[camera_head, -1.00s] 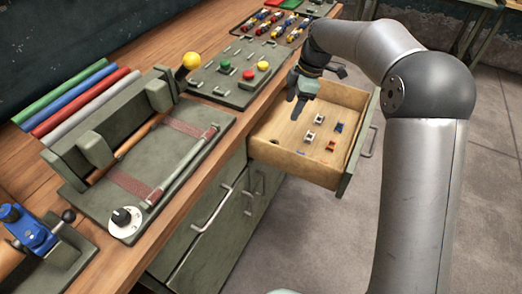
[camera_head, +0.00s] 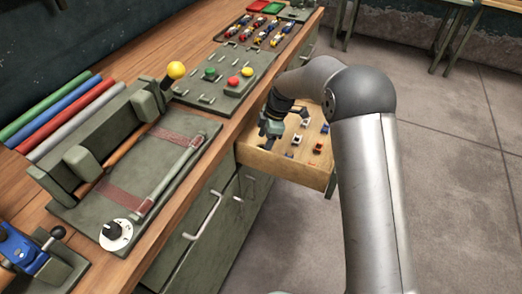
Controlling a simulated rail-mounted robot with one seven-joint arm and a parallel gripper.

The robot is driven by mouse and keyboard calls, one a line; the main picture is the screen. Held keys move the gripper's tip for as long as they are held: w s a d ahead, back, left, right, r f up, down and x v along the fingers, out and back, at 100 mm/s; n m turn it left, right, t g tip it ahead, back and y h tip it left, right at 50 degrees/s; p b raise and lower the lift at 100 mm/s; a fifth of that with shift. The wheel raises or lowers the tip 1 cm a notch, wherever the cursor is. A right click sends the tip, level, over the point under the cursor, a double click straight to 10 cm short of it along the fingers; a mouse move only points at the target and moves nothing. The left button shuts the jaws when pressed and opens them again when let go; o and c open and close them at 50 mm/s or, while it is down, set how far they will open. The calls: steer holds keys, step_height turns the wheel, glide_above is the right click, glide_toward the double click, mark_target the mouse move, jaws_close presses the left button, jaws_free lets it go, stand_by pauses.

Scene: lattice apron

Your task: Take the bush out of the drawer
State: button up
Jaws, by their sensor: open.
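The wooden drawer (camera_head: 262,160) is pulled out from the green cabinet under the bench. My gripper (camera_head: 268,142) points down over the bench side of the drawer, left of these parts. It is open and appears empty.
The bench holds a green fixture board (camera_head: 75,205) with a rod and a dial, a panel with coloured buttons (camera_head: 210,73), and a tray of small coloured parts (camera_head: 258,33). Cabinet handles (camera_head: 203,215) stick out below.

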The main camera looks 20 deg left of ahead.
mark_target(262, 146)
steer(key=x, duration=0.4)
steer(key=shift+w, duration=0.1)
steer(key=c, duration=1.2)
steer(key=shift+o, duration=0.2)
steer(key=shift+r, duration=0.1)
